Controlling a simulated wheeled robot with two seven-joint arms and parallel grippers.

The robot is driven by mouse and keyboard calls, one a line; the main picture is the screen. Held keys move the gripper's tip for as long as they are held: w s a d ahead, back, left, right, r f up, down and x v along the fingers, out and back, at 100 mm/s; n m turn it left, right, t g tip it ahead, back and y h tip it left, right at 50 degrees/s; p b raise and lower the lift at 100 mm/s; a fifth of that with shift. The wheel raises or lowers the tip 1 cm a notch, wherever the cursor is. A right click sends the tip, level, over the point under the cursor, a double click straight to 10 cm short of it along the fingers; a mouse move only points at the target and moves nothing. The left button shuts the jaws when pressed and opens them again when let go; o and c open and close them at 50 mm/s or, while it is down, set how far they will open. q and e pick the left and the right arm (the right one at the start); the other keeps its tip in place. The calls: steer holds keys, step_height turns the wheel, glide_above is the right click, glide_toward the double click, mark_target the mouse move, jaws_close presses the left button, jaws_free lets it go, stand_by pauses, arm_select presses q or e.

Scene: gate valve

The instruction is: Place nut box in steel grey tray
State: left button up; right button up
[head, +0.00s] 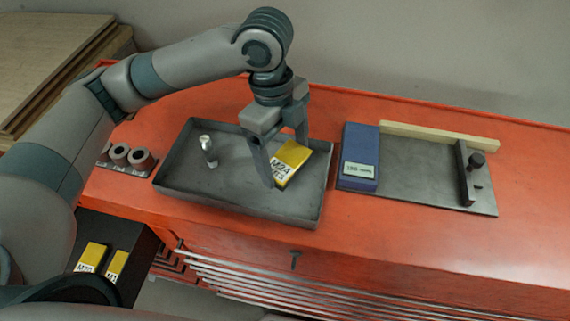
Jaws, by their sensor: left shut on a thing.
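The nut box (294,158) is yellow with a white label band reading "M24" and smaller letters below. It is tilted, at the right part of the steel grey tray (225,197). My left gripper (287,165) reaches down from above over the tray and is shut on the nut box. The gripper's near finger covers part of the box's left side. I cannot tell whether the box touches the tray floor. The tray is a shallow dark grey pan on the red bench. My right gripper is not in view.
Several dark round sleeves (121,154) sit left of the tray. A blue box (361,157) and a grey plate (420,175) with a clamp lie to its right. Yellow boxes (92,257) stand in a dark container lower left.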

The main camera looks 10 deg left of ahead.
mark_target(283, 158)
arm_select(q)
step_height(283, 158, down, 3)
steer(key=shift+f+p, duration=0.2)
steer(key=shift+p, duration=0.4)
steer(key=shift+f, duration=0.25)
steer(key=o, duration=1.4)
steer(key=shift+f, duration=0.15)
